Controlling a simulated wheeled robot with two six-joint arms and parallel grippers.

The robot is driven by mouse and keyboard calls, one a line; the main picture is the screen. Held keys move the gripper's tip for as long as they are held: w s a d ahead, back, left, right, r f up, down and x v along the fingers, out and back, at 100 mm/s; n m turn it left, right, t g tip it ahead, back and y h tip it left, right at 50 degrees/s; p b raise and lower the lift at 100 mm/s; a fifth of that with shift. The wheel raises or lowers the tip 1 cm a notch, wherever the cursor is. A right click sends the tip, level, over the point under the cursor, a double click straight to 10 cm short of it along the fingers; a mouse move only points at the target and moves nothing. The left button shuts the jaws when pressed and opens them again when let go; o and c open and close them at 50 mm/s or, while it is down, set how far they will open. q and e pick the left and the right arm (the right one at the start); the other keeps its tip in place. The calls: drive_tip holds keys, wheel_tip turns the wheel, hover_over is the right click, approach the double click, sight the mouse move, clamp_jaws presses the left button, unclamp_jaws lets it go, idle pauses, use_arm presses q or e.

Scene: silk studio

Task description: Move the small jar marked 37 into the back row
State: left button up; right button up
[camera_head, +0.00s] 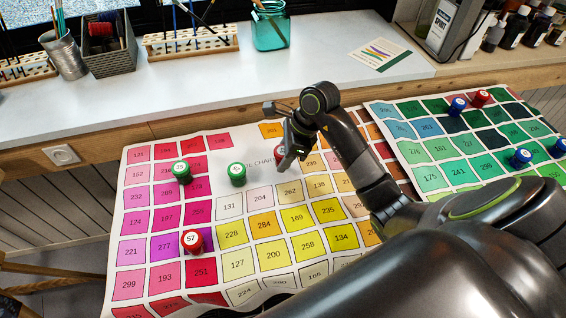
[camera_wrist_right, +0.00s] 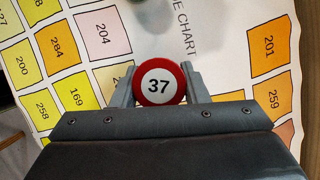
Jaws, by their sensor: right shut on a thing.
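The small jar marked 37 (camera_wrist_right: 158,84) has a red rim and a white top. It sits between the two fingers of my right gripper (camera_wrist_right: 158,90), which is shut on it. In the head view the right gripper (camera_head: 286,152) is over the back part of the colour chart (camera_head: 205,220), and the jar (camera_head: 279,150) is mostly hidden behind its fingers. I cannot tell whether the jar touches the chart.
A second chart (camera_head: 430,150) on the right holds red (camera_head: 480,98) and blue (camera_head: 457,105) jars. Behind is a white counter (camera_head: 200,100) with a wooden edge, a brush rack (camera_head: 190,42), a teal jar (camera_head: 270,28) and a card (camera_head: 380,54). Bare chart lies left of my right gripper.

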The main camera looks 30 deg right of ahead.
wheel_tip(320, 180, down, 3)
drive_tip(key=shift+f, duration=0.25)
drive_tip(key=shift+f, duration=0.15)
drive_tip(key=o, duration=1)
drive_tip(key=b+v, duration=0.1)
drive_tip(key=v, duration=1.1)
drive_tip(key=shift+a+r, duration=0.1)
drive_tip(key=shift+r, duration=0.15)
